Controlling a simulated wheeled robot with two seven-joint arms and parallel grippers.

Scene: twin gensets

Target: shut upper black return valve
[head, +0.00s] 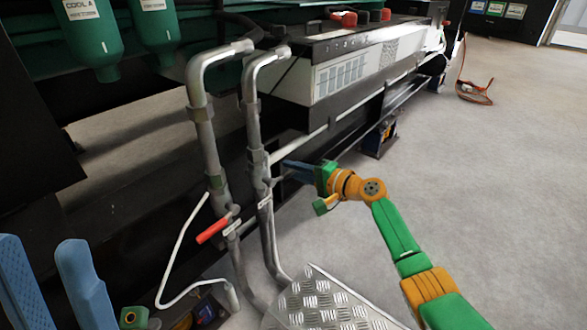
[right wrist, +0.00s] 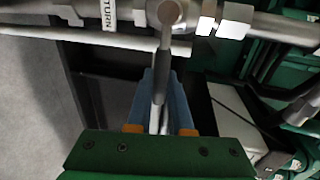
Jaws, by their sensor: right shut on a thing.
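The return valve's lever handle (right wrist: 160,88) looks grey-black in the right wrist view and runs from the valve body (right wrist: 167,14) down between my blue fingers. A "RETURN" label (right wrist: 108,14) sits on the pipe beside it. In the head view my right gripper (head: 286,164) reaches from the right to the second upright pipe (head: 252,130), and its fingers mostly hide the lever. It is shut on the lever. My left gripper (head: 41,247) is at the lower left, its two blue fingers apart with nothing seen between them.
A red valve handle (head: 213,230) sticks out from the left pipe (head: 205,140), lower down. A white hose (head: 180,245) curves beside it. A metal tread plate (head: 325,303) lies at the bottom. A white-and-black cabinet (head: 350,72) stands behind.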

